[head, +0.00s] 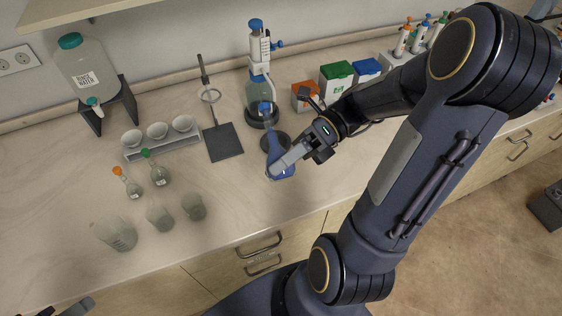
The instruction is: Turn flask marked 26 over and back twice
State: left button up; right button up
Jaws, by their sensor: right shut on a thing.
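A flask with blue liquid (279,157) and a blue stopper (264,107) is in my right gripper (281,168). The gripper is shut on it from the right, around its lower body. The flask is close to upright, with its neck leaning slightly left, near a dark round pad (283,138) on the bench. I cannot tell whether its base touches the bench. No number is readable on it. Only a dark sliver, seemingly of my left gripper (76,306), shows at the lower left edge; its jaws cannot be made out.
A dispenser bottle (259,92) stands close behind the flask. A stand with a dark plate (223,143) is to its left. Small flasks with orange (131,187) and green (157,173) stoppers and several beakers (116,234) are further left. Coloured boxes (336,79) stand behind my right arm.

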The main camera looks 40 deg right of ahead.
jog(key=m+y, duration=0.1)
jog(key=m, duration=0.2)
jog(key=shift+w+g, duration=0.1)
jog(key=shift+g, duration=0.2)
jog(key=m+y, duration=0.1)
jog(key=m, duration=0.2)
jog(key=shift+f+y, duration=0.1)
jog(key=shift+y, duration=0.2)
jog(key=shift+m+y, duration=0.3)
jog(key=shift+m, duration=0.6)
